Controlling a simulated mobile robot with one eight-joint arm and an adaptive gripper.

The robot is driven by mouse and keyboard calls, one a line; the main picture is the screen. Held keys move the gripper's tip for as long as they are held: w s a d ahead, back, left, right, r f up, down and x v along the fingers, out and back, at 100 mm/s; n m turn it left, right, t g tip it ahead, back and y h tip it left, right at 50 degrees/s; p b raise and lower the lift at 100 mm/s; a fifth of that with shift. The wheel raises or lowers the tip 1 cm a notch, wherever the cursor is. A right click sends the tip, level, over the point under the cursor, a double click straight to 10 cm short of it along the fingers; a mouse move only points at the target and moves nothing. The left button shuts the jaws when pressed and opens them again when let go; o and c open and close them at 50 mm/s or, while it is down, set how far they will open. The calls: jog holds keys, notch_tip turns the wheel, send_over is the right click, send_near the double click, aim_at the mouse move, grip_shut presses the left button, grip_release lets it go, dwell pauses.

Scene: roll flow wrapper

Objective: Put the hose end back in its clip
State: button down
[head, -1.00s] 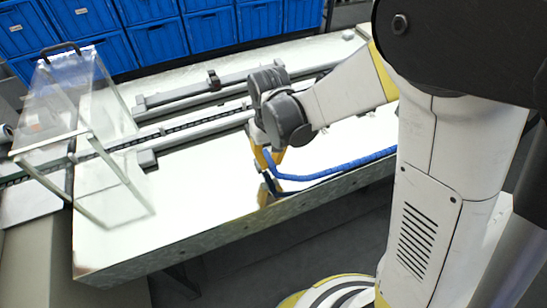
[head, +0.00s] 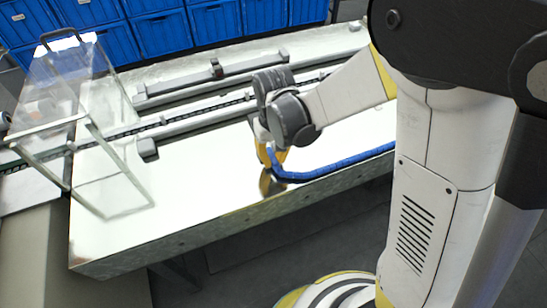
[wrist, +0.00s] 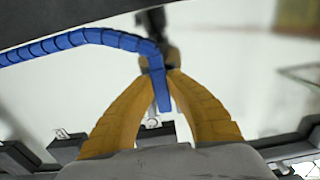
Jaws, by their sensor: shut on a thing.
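My gripper (head: 270,154) is low over the front part of the shiny table top, its yellow fingers pointing down. In the wrist view my gripper (wrist: 160,76) is closed on the blue hose (wrist: 85,38), near its end. The end hangs down between the yellow fingers. In the head view the blue hose (head: 335,168) runs from the fingers to the right, close above or on the table, then passes behind my arm. The wrist view shows a tan and dark shape just beyond the fingertips, perhaps a reflection. I cannot make out the clip for certain.
The shiny table (head: 185,215) has a clear front area left of my gripper. Grey rails (head: 200,128) run along behind it. A clear guard (head: 75,95) with a dark handle stands at the left. Blue bins (head: 160,38) line the back.

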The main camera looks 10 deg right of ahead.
jog(key=shift+f+b, duration=0.35)
jog(key=c, duration=1.4)
grip_release()
jog(key=shift+r, duration=0.1)
notch_tip(320, 180, up, 12)
jog(key=shift+f, duration=0.1)
jog(key=s+d+r+m+t, duration=0.1)
jog(key=s+d+r+t, duration=0.1)
jog(key=s+d, duration=0.1)
jog(key=s+d+r+m+t, duration=0.1)
jog(key=s+d+r+t, duration=0.1)
jog(key=s+d, duration=0.2)
jog(key=s+d+r+m+t, duration=0.1)
jog(key=s+d+r+t, duration=0.1)
jog(key=d, duration=0.4)
jog(key=shift+s+d+t, duration=0.1)
jog(key=shift+s+t, duration=0.3)
jog(key=shift+s, duration=0.4)
